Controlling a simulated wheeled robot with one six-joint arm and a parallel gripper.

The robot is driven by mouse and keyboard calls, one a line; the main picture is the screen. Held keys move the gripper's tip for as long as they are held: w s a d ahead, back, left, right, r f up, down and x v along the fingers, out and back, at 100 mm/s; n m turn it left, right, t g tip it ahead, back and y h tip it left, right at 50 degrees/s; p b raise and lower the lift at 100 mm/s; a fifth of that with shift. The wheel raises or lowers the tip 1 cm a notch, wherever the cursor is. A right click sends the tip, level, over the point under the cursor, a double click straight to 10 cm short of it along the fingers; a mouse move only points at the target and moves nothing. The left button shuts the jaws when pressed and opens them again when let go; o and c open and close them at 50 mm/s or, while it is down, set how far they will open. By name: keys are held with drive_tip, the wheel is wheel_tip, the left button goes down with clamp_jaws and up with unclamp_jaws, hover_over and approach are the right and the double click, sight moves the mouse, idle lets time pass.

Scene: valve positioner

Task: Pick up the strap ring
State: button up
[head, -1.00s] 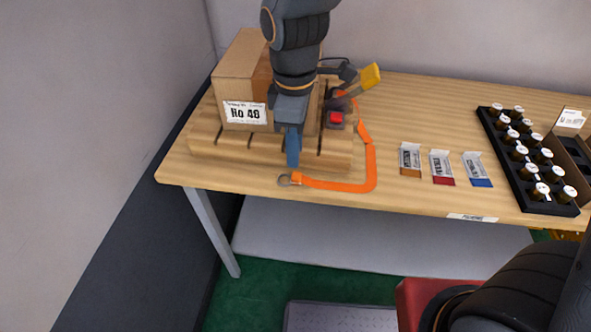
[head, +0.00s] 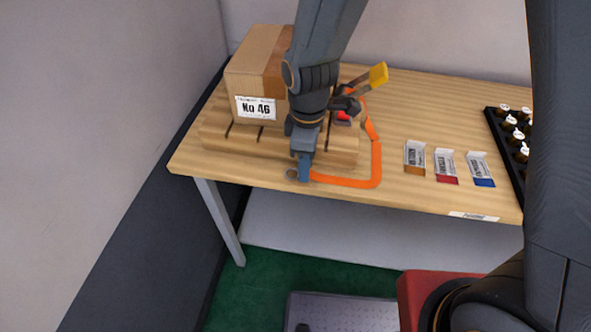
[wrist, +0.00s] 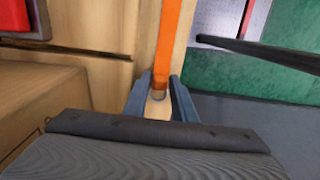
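The strap ring (head: 291,174) is a small grey metal ring at the end of the orange strap (head: 376,165), at the table's front edge. My gripper (head: 304,173) points down at it and partly hides it in the head view. In the wrist view, the two blue fingers (wrist: 160,98) stand apart. The ring (wrist: 158,96) shows between them, at the end of the strap (wrist: 168,45). No finger clearly touches the ring.
A cardboard box (head: 255,80) sits on a slatted wooden pallet (head: 225,135) behind my gripper. A yellow-handled tool (head: 377,75) is at the pallet's right end. Several small packets (head: 446,165) and a black bottle tray (head: 500,140) lie to the right.

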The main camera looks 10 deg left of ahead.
clamp_jaws()
